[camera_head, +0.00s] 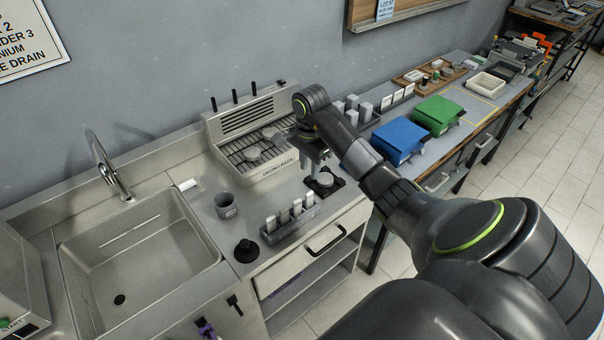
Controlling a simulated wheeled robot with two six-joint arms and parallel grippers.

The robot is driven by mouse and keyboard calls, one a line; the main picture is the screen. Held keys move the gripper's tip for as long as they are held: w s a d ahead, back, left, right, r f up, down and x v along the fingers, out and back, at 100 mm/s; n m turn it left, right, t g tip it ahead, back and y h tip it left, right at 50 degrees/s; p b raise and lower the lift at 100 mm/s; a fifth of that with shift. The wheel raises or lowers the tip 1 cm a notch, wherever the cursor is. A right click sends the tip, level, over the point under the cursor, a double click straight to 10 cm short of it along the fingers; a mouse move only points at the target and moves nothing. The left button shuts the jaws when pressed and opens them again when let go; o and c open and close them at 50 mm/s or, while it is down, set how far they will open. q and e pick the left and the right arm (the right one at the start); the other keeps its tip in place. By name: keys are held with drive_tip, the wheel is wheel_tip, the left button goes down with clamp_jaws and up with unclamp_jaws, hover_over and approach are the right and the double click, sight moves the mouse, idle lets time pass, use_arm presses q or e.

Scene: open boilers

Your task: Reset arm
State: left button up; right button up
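My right arm (375,180) reaches in from the lower right across the counter. Its gripper (319,167) points down just above a small round grey piece (324,180) on a black square pad (338,187). The fingers look spread, with a gap between them, and no object shows held in them. Whether they touch the round piece is hard to tell. My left gripper is not in view.
A sink (140,255) with a tall faucet (108,165) is at the left. A drying rack (252,140), a dark cup (226,205) and a slotted holder (290,222) stand near the gripper. Blue (399,141) and green (438,114) bins stand farther right.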

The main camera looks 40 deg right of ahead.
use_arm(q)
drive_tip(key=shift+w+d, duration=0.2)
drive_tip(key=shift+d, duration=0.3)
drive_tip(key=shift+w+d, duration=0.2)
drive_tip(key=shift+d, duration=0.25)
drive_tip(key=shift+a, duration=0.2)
